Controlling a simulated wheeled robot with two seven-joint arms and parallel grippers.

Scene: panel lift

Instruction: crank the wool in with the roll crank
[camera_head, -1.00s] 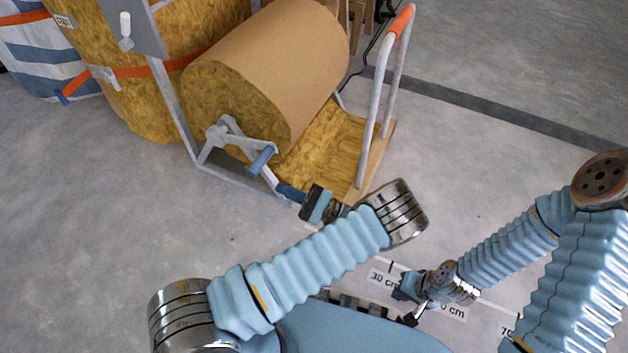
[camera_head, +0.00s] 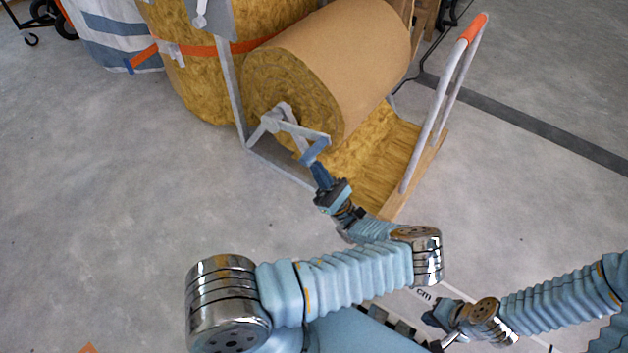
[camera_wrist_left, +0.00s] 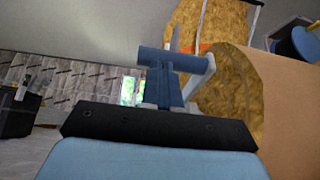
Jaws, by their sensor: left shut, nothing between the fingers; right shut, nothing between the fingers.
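The wool roll (camera_head: 330,60) lies in a metal frame, wrapped in brown paper with yellow wool at its end. The roll crank (camera_head: 298,128) is a grey arm at that near end. Its blue handle (camera_head: 314,151) sticks out toward me; it also shows in the left wrist view (camera_wrist_left: 182,61). My left gripper (camera_head: 319,170) is shut and empty, its fingertips right at the handle; I cannot tell whether they touch. The fingers (camera_wrist_left: 165,88) overlap the handle in the left wrist view. My right gripper (camera_head: 433,326) is shut and empty, low at the right, away from the crank.
A wool sheet (camera_head: 375,155) lies on the frame's bed below the roll. A rail with an orange grip (camera_head: 473,27) stands at the right. A strapped wool bale (camera_head: 195,75) stands behind at the left. Open concrete floor (camera_head: 90,190) lies to the left.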

